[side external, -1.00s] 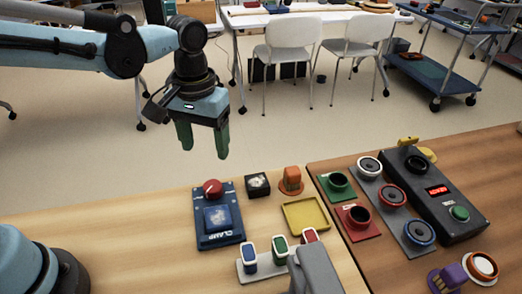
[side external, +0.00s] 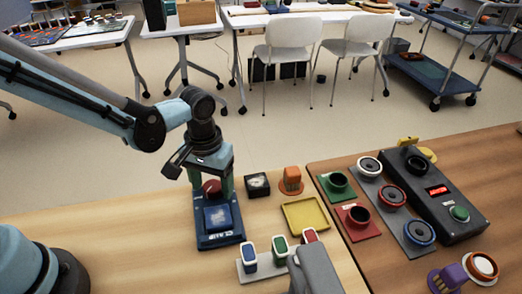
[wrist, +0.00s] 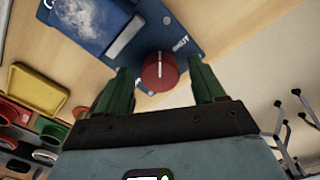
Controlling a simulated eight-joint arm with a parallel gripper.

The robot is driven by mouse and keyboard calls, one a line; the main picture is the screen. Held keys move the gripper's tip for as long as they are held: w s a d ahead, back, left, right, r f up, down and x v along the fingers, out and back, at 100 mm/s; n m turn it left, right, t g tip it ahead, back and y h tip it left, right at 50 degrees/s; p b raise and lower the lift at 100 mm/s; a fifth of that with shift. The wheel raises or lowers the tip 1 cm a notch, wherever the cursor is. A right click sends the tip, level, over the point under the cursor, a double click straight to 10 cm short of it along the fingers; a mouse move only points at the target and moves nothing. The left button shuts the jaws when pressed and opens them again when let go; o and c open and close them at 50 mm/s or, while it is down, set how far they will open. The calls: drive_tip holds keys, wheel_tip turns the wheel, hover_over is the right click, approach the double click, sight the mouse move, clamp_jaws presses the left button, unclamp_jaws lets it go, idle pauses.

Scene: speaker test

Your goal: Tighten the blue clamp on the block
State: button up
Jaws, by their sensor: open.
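My gripper (side external: 210,190) is open and lowered over the knob. In the wrist view its green fingers (wrist: 162,88) stand on either side of the knob, with gaps showing. Contact is not visible.
A black box with a pale top (side external: 257,184), an orange piece (side external: 291,181) and a yellow tray (side external: 306,213) stand right of the clamp. Several coloured switches (side external: 280,249) are in front. A second table with dials (side external: 391,195) is at right.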

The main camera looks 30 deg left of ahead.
sight(211, 185)
drive_tip(key=shift+f, duration=0.1)
drive_tip(key=shift+c, duration=0.3)
drive_tip(key=c, duration=1)
drive_tip(key=shift+m, duration=1.5)
drive_tip(key=o, duration=1.1)
drive_tip(key=shift+c, duration=0.2)
wheel_tip(211, 185, up, 12)
drive_tip(key=shift+a, duration=0.1)
